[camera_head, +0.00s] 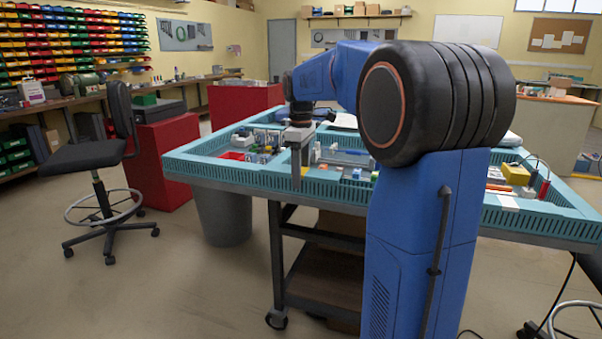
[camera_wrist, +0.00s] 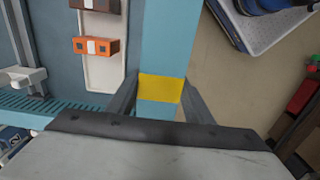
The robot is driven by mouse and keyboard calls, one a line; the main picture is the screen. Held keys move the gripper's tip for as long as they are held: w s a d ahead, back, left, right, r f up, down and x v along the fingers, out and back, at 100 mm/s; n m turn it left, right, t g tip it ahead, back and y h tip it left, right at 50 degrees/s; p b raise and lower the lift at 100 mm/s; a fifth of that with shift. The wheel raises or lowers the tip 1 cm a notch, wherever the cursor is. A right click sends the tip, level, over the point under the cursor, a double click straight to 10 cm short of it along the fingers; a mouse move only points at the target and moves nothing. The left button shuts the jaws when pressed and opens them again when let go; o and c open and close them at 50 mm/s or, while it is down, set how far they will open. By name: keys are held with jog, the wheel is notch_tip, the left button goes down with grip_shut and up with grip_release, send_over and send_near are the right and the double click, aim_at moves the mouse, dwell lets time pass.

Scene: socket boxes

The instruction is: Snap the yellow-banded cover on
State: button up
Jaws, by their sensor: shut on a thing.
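My gripper (camera_wrist: 158,92) is shut on a small piece with a yellow face, the yellow-banded cover (camera_wrist: 160,88). It is held between the two grey fingers, over the teal rim of the table. Only its yellow part is clear; I cannot tell its edges from the teal behind it. In the head view my gripper (camera_head: 298,180) points down at the table's near left side, and the cover cannot be made out there. An orange block (camera_wrist: 95,46) with a pale middle sits on a white strip (camera_wrist: 100,75), left of the fingers and apart from them.
The teal table rim (camera_wrist: 172,40) runs beneath the gripper, with floor (camera_wrist: 215,75) to its right. A grey metal fixture (camera_wrist: 28,75) stands at left. In the head view, small parts crowd the table's left, and a yellow box (camera_head: 515,174) stands at right.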

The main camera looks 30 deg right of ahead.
jog(key=shift+f, duration=0.45)
jog(key=o, duration=2.1)
jog(key=shift+c, duration=0.2)
jog(key=shift+r, duration=0.15)
jog(key=shift+r, duration=3.65)
